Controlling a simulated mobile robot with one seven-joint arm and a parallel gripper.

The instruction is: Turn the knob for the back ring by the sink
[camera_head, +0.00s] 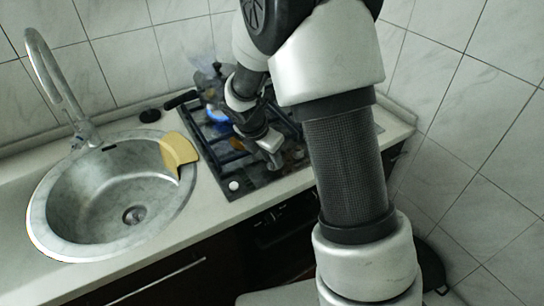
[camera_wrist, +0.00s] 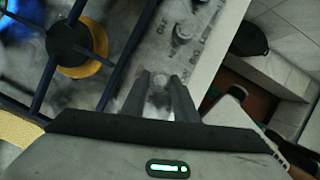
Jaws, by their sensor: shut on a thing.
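The gas hob (camera_head: 243,186) stands right of the sink, with dark grates and a row of knobs along its front edge. In the wrist view, my gripper (camera_wrist: 162,84) is shut on a pale knob (camera_wrist: 161,79), mostly hidden between the fingers. Another knob (camera_wrist: 182,36) stands free farther along the panel. In the head view, my gripper (camera_head: 272,153) is over the front of the hob, and the held knob is hidden. A white knob (camera_head: 233,185) shows at the front left.
The round sink (camera_head: 62,185) with a tall tap (camera_head: 62,85) is at the left. A yellow item (camera_head: 178,150) lies on its rim. A burner with a dark cap (camera_wrist: 70,42) and grate bars are close beside my gripper. Tiled walls stand behind and right.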

